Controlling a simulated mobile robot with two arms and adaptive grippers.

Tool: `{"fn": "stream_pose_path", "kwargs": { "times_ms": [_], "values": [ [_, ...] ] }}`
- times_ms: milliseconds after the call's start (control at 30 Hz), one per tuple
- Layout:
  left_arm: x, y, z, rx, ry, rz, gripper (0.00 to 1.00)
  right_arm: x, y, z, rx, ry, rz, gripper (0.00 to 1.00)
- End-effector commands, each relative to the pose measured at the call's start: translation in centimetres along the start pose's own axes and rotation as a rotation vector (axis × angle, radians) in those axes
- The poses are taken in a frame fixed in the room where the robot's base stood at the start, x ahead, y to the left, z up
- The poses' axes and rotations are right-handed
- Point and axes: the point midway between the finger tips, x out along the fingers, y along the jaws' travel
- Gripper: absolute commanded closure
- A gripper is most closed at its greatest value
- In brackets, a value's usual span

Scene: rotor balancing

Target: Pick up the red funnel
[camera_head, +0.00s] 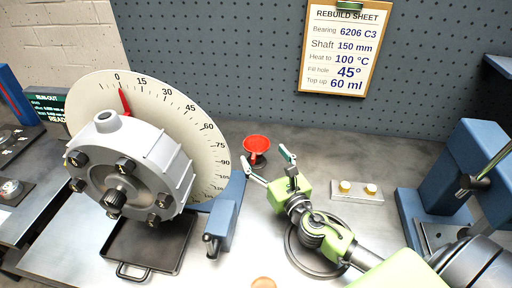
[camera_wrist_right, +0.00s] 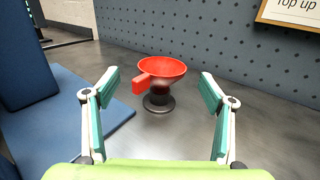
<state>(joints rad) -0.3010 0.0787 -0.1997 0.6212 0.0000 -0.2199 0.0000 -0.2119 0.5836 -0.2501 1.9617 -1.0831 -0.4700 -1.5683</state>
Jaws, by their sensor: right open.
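The red funnel (camera_head: 257,144) stands upright on a small dark round stand (camera_head: 254,159), behind and just left of my right gripper. In the right wrist view the funnel (camera_wrist_right: 163,70) shows its wide bowl and a red tab-like handle (camera_wrist_right: 142,84) pointing toward the camera's left. My right gripper (camera_head: 268,166) comes in from the lower right. It is open and empty, and the funnel lies ahead, between and beyond its fingers (camera_wrist_right: 156,92) in the right wrist view. The fingers do not touch the funnel. My left gripper is not in view.
A grey housing (camera_head: 165,160) with a dial plate (camera_head: 205,140) and blue support (camera_head: 226,218) stands to the left. A black tray (camera_head: 170,262) lies below it. A small plate with two brass knobs (camera_head: 357,198) and a blue press (camera_head: 415,215) are to the right. A pegboard wall is behind.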

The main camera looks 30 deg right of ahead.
Motion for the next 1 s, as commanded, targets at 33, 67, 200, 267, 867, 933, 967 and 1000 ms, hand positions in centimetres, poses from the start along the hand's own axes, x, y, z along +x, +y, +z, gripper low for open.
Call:
{"fn": "stream_pose_path", "kwargs": {
  "times_ms": [33, 67, 200, 267, 867, 933, 967, 1000],
  "values": [
    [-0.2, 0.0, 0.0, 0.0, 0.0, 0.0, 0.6, 0.6, 0.0, 0.1, 0.0, -0.001, 0.0, 0.24],
    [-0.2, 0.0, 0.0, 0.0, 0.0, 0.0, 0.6, 0.9, 0.0, 0.1, 0.0, -0.002, 0.0, 0.24],
    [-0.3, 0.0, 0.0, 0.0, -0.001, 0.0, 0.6, 1.6, 0.0, 0.0, -0.001, 0.0, 0.001, 0.24],
    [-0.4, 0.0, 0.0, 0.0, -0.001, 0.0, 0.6, 2.0, -0.1, 0.1, -0.001, -0.001, 0.0, 0.24],
    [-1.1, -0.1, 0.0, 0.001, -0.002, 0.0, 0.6, 6.7, -0.4, -0.3, 0.0, 0.001, 0.001, 0.24],
    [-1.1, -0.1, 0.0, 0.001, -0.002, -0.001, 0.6, 6.7, -0.4, -0.3, -0.001, 0.0, 0.001, 0.29],
    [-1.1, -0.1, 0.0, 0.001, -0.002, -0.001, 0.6, 6.7, -0.4, -0.3, -0.001, 0.0, 0.001, 0.37],
    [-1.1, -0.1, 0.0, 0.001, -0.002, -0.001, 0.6, 6.7, -0.4, -0.3, -0.001, 0.0, 0.001, 0.47]
  ]
}}
